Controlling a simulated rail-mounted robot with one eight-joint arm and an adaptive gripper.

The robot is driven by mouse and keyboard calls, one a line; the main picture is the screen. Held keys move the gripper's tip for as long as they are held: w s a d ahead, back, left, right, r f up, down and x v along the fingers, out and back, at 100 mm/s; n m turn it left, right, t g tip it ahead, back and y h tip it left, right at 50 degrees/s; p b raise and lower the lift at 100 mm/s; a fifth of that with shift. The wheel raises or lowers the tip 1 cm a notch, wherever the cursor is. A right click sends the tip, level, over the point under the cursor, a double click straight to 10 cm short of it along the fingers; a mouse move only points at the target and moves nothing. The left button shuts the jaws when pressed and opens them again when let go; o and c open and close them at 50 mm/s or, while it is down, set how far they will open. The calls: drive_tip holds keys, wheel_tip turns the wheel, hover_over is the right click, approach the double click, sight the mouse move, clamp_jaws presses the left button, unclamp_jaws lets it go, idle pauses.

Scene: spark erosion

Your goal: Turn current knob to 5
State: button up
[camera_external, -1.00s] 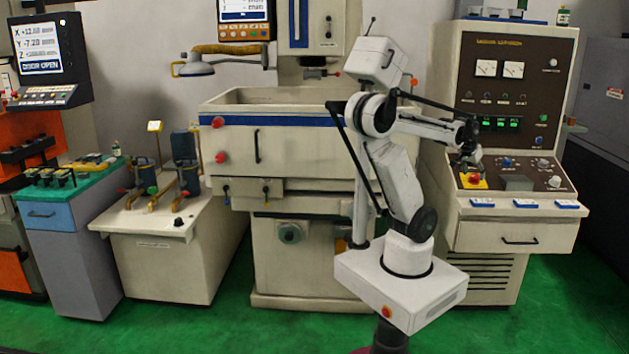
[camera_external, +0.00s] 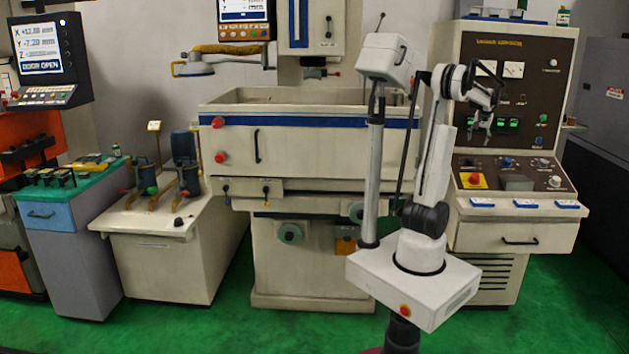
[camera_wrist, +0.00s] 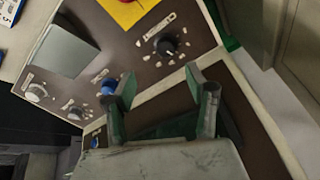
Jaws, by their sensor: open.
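The blue knob (camera_external: 507,162) also shows in the external view. My gripper (camera_external: 480,129) is raised in front of the console's upright dark panel. In the wrist view my gripper (camera_wrist: 160,80) is open and empty, its fingertips apart from the knobs.
A red emergency button on a yellow plate (camera_external: 473,181) sits at the sloped panel's left. A grey plate (camera_wrist: 62,50) lies between the controls. Meters (camera_external: 513,70) and green displays (camera_external: 507,125) are on the upright panel. The large machine (camera_external: 290,150) stands left of my arm.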

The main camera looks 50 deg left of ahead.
sight(470, 158)
drive_tip(key=x, duration=1)
drive_tip(key=w+a+x, duration=0.1)
drive_tip(key=x, duration=0.4)
drive_tip(key=shift+a+r, duration=0.15)
drive_tip(key=shift+r, duration=0.15)
drive_tip(key=c, duration=1.1)
drive_tip(key=shift+c, duration=0.2)
drive_tip(key=shift+n, duration=0.4)
drive_tip(key=n+b, duration=0.1)
drive_tip(key=n, duration=0.2)
drive_tip(key=shift+s+g, duration=0.1)
drive_tip(key=shift+g, duration=0.2)
drive_tip(key=shift+n+y+b, duration=0.3)
drive_tip(key=shift+n+b, duration=0.25)
drive_tip(key=shift+n, duration=1.25)
